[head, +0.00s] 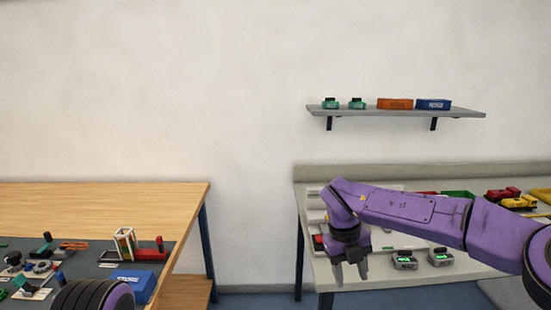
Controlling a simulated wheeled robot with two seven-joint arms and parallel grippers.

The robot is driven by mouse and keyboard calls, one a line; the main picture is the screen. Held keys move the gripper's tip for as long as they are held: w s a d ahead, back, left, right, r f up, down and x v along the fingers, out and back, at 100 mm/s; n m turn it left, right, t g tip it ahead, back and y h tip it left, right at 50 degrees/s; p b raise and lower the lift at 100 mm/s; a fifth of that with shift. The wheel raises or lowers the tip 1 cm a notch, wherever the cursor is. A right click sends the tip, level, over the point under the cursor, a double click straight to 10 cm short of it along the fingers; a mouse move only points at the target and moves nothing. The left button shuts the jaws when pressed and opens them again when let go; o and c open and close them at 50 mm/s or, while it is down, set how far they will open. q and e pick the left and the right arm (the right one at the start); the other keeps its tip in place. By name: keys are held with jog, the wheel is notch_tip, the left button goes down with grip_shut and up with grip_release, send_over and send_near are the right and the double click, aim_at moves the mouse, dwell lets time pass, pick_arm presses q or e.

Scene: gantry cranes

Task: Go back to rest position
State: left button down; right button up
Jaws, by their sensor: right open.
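My right gripper (350,272) hangs at the end of my purple right arm, which reaches in from the right edge. Its fingers point down, apart and empty, in front of the grey table (320,182) on the right. Part of that tabletop is hidden behind the arm. At the bottom left, a purple and black rounded part of my own body shows in front of the wooden table. My left gripper is not in view.
Two small grey devices (404,260) with green displays stand right of the gripper. The wooden table (100,205) at left holds a dark mat with several parts and a blue box (135,284). A wall shelf (400,112) carries boxes. A gap separates the tables.

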jog(key=d+f+n+t+h, duration=0.55)
jog(key=f+n, duration=0.25)
jog(key=f, duration=0.4)
jog(key=s+d+f+n+t+y, duration=0.1)
jog(key=s+f+n+t+y, duration=0.15)
jog(key=s+f+n, duration=0.6)
jog(key=s+d+f+n+g, duration=0.1)
jog(key=s+d+f+n, duration=0.1)
jog(key=s, duration=0.6)
jog(key=s+d+f+n+g+y, duration=0.1)
jog(key=s+d+f+n, duration=0.1)
jog(key=s+f+n, duration=0.3)
jog(key=s+d+f+n+g+y, duration=0.1)
jog(key=s+f+n, duration=0.3)
jog(key=s, duration=0.9)
jog(key=shift+d+f+g, duration=0.4)
jog(key=shift+d+f, duration=0.3)
jog(key=shift+d, duration=0.05)
